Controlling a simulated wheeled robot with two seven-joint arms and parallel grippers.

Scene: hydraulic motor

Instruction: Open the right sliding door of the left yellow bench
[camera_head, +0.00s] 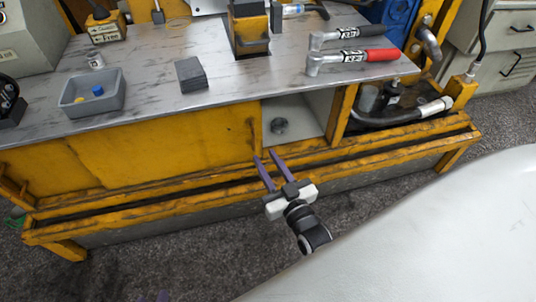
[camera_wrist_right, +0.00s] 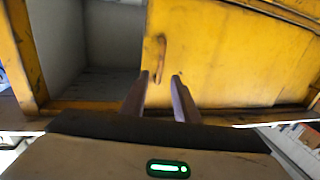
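The yellow bench (camera_head: 140,201) fills the head view, with yellow sliding panels along its front. The door handle (camera_wrist_right: 158,58) is a vertical yellow grip near that edge. My right gripper (camera_head: 267,158) is open just in front of and below the handle. In the right wrist view, its fingertips (camera_wrist_right: 158,78) straddle the handle's line, with gaps visible; I cannot tell how deep they reach.
The grey benchtop (camera_head: 150,111) carries a grey bin (camera_head: 92,103), dark pads (camera_head: 191,75) and two torque wrenches (camera_head: 352,57). A metal-ended hose (camera_head: 420,112) and dark parts lie right of the compartment. A yellow lower rail (camera_head: 170,196) runs below the door.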

